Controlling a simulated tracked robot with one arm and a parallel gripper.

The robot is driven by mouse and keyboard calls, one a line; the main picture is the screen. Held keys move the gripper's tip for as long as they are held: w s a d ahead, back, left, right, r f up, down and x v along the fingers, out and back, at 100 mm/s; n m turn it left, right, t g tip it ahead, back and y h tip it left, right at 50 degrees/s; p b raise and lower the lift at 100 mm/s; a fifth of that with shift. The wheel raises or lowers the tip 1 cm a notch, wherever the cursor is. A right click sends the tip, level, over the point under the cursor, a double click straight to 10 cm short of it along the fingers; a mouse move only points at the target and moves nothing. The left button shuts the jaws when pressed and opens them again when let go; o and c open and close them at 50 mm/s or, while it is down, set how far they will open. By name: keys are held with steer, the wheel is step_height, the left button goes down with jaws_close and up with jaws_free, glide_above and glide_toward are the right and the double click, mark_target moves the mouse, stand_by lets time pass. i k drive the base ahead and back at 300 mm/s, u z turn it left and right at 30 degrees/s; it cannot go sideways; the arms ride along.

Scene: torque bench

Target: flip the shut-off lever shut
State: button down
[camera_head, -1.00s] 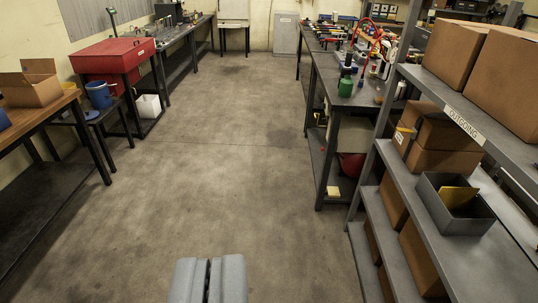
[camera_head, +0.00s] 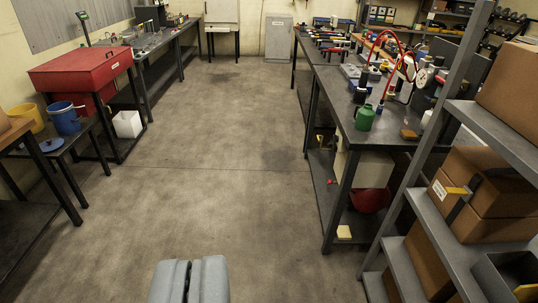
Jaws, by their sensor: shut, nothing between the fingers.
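My gripper (camera_head: 189,281) shows at the bottom of the view, its two grey fingers shut with nothing between them. It is over the open floor, away from the benches. I cannot make out a shut-off lever. On the right-hand bench (camera_head: 340,135) a red hose (camera_head: 385,36) arches up beside a round gauge (camera_head: 424,78) and small fittings. These are too small and crowded to tell a lever among them.
The concrete floor (camera_head: 220,180) is clear down the middle. Grey shelving (camera_head: 440,230) with cardboard boxes (camera_head: 485,190) stands close on the right. On the left are a red cabinet (camera_head: 85,68), a blue bucket (camera_head: 63,118) and benches. A white cabinet (camera_head: 221,12) stands at the far end.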

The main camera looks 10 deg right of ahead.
mark_target(437, 76)
steer(key=z, duration=0.1)
steer(key=i, duration=1.3)
steer(key=z, duration=0.45)
steer(key=i, duration=1.3)
steer(key=z, duration=0.3)
steer(key=i, duration=1)
steer(key=z, duration=0.2)
